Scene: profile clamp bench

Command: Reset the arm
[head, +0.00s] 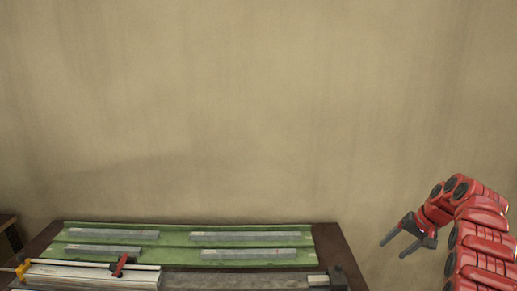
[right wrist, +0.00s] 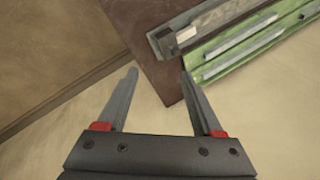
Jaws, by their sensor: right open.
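My right gripper (head: 393,245) is open and empty. It hangs in the air to the right of the bench, apart from it, with its red arm coming in from the right. In the right wrist view its two fingers (right wrist: 158,82) are spread wide with nothing between them; the bench corner shows just beyond the right finger. My left gripper is not in either view.
The dark brown bench (head: 340,257) carries a green tray (head: 180,240) with several grey metal profiles. A clamp rail (head: 215,281) with a red-handled clamp (head: 120,264) lies along its front. A plain beige wall (head: 250,110) stands behind. The bench's right side is clear.

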